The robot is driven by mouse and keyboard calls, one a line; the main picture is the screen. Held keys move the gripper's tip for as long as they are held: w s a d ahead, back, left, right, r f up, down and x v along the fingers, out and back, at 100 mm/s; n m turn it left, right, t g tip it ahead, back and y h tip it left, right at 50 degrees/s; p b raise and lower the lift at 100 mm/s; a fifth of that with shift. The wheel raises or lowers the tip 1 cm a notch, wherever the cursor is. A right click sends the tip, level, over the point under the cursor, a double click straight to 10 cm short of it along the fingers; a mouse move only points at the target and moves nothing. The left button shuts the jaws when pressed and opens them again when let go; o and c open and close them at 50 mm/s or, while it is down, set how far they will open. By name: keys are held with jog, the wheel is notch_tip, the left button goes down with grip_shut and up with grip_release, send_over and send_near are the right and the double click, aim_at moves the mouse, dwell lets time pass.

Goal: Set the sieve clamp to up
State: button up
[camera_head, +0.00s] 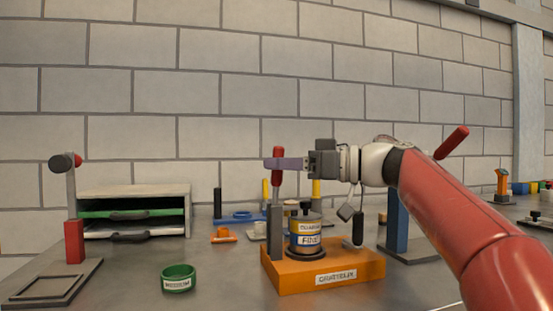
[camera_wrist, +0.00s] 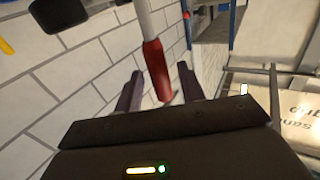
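The sieve clamp is an orange base (camera_head: 335,275) holding a round sieve stack (camera_head: 306,236) with yellow and blue label bands. A lever with a red handle (camera_head: 277,180) rises nearly upright from a dark post (camera_head: 275,232) at the base's left side. My gripper (camera_head: 270,164) reaches in from the right at handle height, and one purple-grey finger crosses in front of the handle. In the wrist view my gripper (camera_wrist: 157,90) has its fingers apart on either side of the red handle (camera_wrist: 155,68), with gaps visible on both sides.
A green ring (camera_head: 178,279) lies on the table front left. A red-post stand (camera_head: 74,242) is at far left, and a drawer box (camera_head: 140,192) is behind. A blue post (camera_head: 397,222) stands right of the clamp under my arm. A block wall closes the back.

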jog(key=shift+w+a, duration=0.2)
jog(key=shift+a, duration=0.35)
grip_shut()
jog(key=shift+s+a, duration=0.1)
